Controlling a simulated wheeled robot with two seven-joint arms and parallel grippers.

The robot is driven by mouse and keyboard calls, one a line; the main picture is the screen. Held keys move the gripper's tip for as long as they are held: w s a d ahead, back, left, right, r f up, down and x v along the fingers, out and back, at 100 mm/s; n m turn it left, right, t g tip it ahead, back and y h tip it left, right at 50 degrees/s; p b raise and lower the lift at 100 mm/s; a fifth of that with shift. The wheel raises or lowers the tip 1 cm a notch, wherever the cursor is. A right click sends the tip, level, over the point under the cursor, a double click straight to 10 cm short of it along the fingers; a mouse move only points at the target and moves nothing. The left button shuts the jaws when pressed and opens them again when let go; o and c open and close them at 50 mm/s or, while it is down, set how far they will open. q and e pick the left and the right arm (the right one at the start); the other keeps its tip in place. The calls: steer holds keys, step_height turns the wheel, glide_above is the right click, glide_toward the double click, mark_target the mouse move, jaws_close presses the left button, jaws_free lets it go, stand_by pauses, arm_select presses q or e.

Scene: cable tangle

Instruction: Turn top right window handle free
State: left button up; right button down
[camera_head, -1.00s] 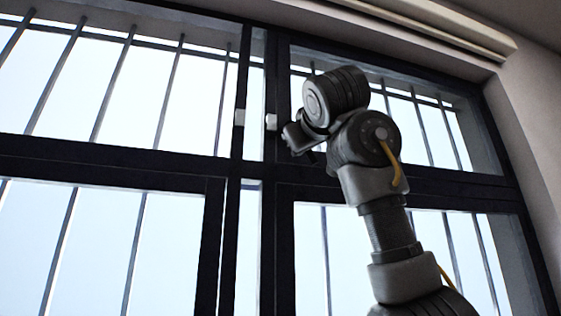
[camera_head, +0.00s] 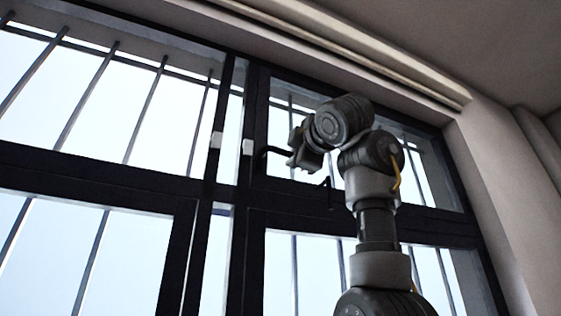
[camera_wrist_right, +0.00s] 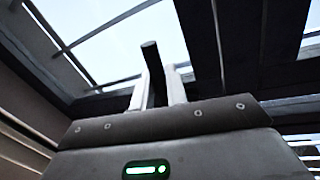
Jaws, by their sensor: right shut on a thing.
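The top right window handle (camera_head: 273,150) is a thin dark lever beside the upright frame bar of the upper right pane. It lies roughly sideways in the head view, with its right end at my right gripper (camera_head: 294,153). In the right wrist view, the dark handle (camera_wrist_right: 153,70) stands between the two pale fingers of my right gripper (camera_wrist_right: 157,88), which is shut on it. The jaw contact is too small to see in the head view. My left gripper is in neither view.
Dark window frames (camera_head: 100,178) with thin bars behind the panes fill the head view. A pale rail (camera_head: 340,50) runs above the window. A wall (camera_head: 500,190) stands at the right.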

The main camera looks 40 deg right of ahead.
steer(key=shift+d+r+n, duration=0.15)
steer(key=shift+r+n, duration=0.45)
steer(key=shift+n, duration=0.4)
steer(key=shift+s+r+y, duration=0.15)
steer(key=shift+r+y, duration=0.05)
steer(key=shift+y, duration=0.1)
steer(key=c, duration=1.7)
jaws_free()
steer(key=shift+o, duration=1.1)
steer(key=shift+w+f, duration=0.1)
steer(key=shift+w, duration=0.2)
steer(key=shift+w+d+f, duration=0.1)
steer(key=shift+d, duration=0.05)
steer(key=b+v, duration=0.5)
steer(key=v, duration=0.6)
